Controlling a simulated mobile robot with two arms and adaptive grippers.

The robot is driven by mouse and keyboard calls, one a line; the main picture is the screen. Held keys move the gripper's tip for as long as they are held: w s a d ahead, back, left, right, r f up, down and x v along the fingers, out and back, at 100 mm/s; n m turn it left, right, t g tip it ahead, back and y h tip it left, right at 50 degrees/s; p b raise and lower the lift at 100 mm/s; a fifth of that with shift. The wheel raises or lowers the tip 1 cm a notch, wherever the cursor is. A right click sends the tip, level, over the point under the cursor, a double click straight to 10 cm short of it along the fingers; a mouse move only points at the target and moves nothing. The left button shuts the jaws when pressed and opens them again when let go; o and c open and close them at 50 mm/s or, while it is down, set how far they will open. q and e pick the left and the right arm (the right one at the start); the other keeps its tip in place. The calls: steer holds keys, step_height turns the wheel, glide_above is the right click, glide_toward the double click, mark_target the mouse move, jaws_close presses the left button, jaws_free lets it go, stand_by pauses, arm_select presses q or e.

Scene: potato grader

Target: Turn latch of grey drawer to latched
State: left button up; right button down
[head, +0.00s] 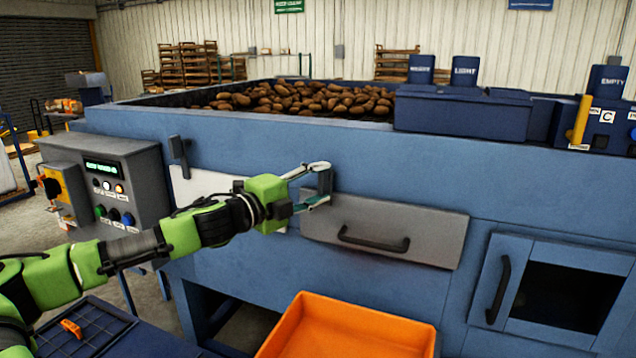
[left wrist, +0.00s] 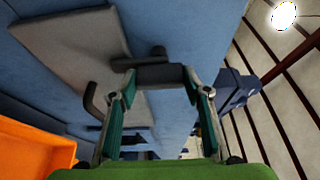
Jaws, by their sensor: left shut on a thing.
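The grey drawer (head: 430,222) is set in the front of the blue machine, with a dark bar handle (head: 373,243). Its front looks flush or nearly so. A dark grey latch (head: 325,178) sits at the drawer's upper left corner. My left gripper (head: 318,183) reaches in from the left and is shut on this latch, one finger above and one below. In the left wrist view the latch (left wrist: 160,74) lies between the fingertips, and the drawer (left wrist: 70,45) is behind it. The fingers partly hide the latch, so its exact angle is hard to tell. My right gripper is not seen.
A white panel (head: 195,185) with its own dark latch (head: 180,150) is left of my gripper. A control box (head: 105,185) stands further left. An orange crate (head: 345,330) is below the drawer. A dark-windowed door (head: 490,280) is at the right. Potatoes (head: 300,98) lie on top.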

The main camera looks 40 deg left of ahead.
arm_select(q)
steer(key=o, duration=1.6)
steer(key=shift+r, duration=0.15)
